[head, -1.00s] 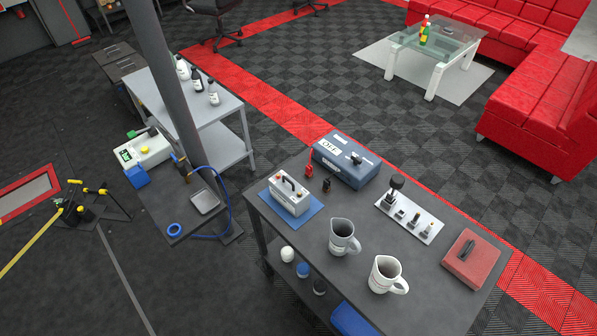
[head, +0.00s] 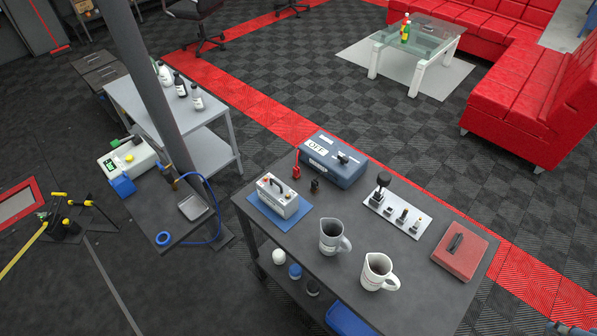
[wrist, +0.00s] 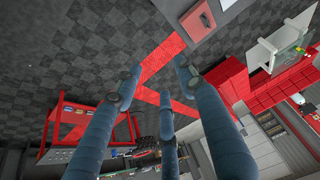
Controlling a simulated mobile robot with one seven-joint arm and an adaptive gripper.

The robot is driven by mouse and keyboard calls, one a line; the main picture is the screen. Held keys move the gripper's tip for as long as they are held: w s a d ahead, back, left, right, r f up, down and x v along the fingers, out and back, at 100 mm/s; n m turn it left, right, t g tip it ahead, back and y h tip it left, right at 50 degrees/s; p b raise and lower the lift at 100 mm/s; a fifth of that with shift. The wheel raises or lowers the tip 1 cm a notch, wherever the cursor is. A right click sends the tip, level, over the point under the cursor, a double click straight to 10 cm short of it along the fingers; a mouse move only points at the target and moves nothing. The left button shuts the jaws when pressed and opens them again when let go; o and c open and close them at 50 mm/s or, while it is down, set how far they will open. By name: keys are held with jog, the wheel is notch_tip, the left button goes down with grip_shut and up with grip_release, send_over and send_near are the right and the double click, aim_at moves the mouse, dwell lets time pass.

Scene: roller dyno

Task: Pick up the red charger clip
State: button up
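The red charger clip (head: 296,171) stands on the dark table (head: 300,238), left of the blue-grey box labelled OFF (head: 334,160). A black clip (head: 315,186) stands just right of it. A white battery (head: 279,196) with a handle sits on a blue mat in front of the clips. My gripper (wrist: 160,82) shows in the wrist view with its blue fingers spread and nothing between them. It is away from the clip, which I cannot see in the wrist view.
Two pitchers (head: 331,238), a white plate with black-topped pieces (head: 397,214) and a red box (head: 460,251) stand on the same table. The red box also shows in the wrist view (wrist: 197,20). A grey post (head: 150,80) rises at the left. Red sofas are behind.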

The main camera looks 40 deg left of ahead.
dwell(0.4)
jog(key=w+a+r+g+y+p, duration=0.15)
jog(key=w+a+r+p, duration=0.5)
jog(key=w+a, duration=0.75)
jog(key=w+a+f+g+p, duration=0.1)
jog(key=w+a+p, duration=0.1)
jog(key=w+a, duration=0.6)
jog(key=w+a+f+g+p, duration=0.15)
jog(key=w+a, duration=0.25)
jog(key=a, duration=0.8)
jog(key=w+a+f+p, duration=0.15)
jog(key=a+f, duration=0.35)
jog(key=a, duration=0.5)
jog(key=a+f+p, duration=0.3)
jog(key=a+f, duration=0.1)
jog(key=a, duration=0.7)
jog(key=s+a+f+p, duration=0.1)
jog(key=s+a+f, duration=0.2)
jog(key=a+f, duration=0.2)
jog(key=s+a+f+g+h+p, duration=0.1)
jog(key=s+a+f, duration=0.2)
jog(key=a+f, duration=0.3)
jog(key=s+a+f+p, duration=0.1)
jog(key=s+a+f, duration=0.2)
jog(key=a+f, duration=0.2)
jog(key=a, duration=0.3)
jog(key=shift+f+p, duration=0.35)
jog(key=shift+p, duration=0.05)
